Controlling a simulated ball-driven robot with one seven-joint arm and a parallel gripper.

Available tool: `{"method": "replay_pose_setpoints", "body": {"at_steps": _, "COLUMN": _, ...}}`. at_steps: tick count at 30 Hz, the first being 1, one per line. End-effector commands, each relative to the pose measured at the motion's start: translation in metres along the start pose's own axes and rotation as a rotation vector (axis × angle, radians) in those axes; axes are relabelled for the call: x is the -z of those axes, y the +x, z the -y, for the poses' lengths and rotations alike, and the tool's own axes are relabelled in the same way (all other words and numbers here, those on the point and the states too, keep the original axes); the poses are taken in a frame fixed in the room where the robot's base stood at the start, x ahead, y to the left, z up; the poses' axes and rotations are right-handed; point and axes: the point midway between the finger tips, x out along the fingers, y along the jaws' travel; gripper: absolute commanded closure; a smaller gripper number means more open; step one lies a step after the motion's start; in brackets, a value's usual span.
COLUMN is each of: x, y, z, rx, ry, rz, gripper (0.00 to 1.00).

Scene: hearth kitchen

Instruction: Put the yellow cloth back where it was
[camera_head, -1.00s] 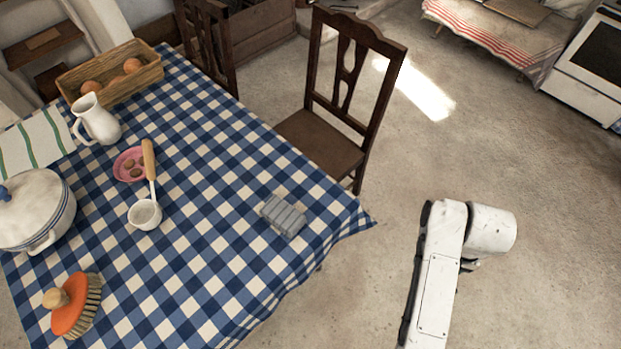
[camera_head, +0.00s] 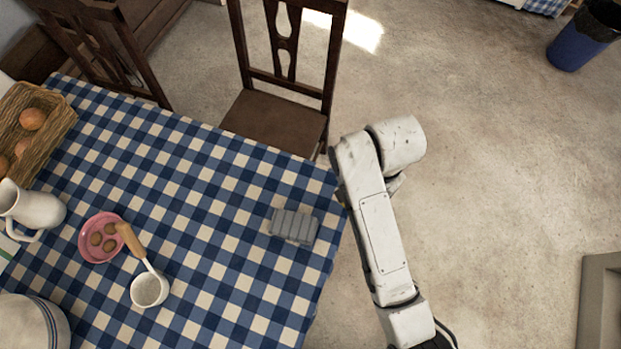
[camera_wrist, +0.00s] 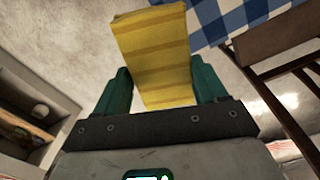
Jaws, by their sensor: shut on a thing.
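The yellow cloth (camera_wrist: 153,50), with darker yellow stripes, is between the green fingers of my gripper (camera_wrist: 163,88) in the wrist view. My gripper is shut on it, and the cloth stretches out past the fingertips. In the head view my arm reaches up beside the table's right edge, over the floor. My gripper and the cloth are hidden there behind the arm's end.
A table with a blue-and-white checked tablecloth (camera_head: 215,250) fills the left. It bears a grey ribbed object (camera_head: 294,226), a pink plate (camera_head: 92,238), a white ladle (camera_head: 149,289), a jug (camera_head: 35,209) and a basket (camera_head: 50,140). A chair (camera_head: 275,122) stands behind.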

Motion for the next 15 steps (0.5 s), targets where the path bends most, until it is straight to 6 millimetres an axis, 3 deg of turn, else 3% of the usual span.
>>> {"method": "replay_pose_setpoints", "body": {"at_steps": 9, "x": -0.070, "y": -0.025, "z": 0.001, "rx": -0.002, "ry": 0.444, "rz": 0.000, "gripper": 0.57}}
{"method": "replay_pose_setpoints", "body": {"at_steps": 15, "x": -0.107, "y": -0.035, "z": -0.004, "rx": -0.001, "ry": 0.672, "rz": -0.001, "gripper": 0.57}}
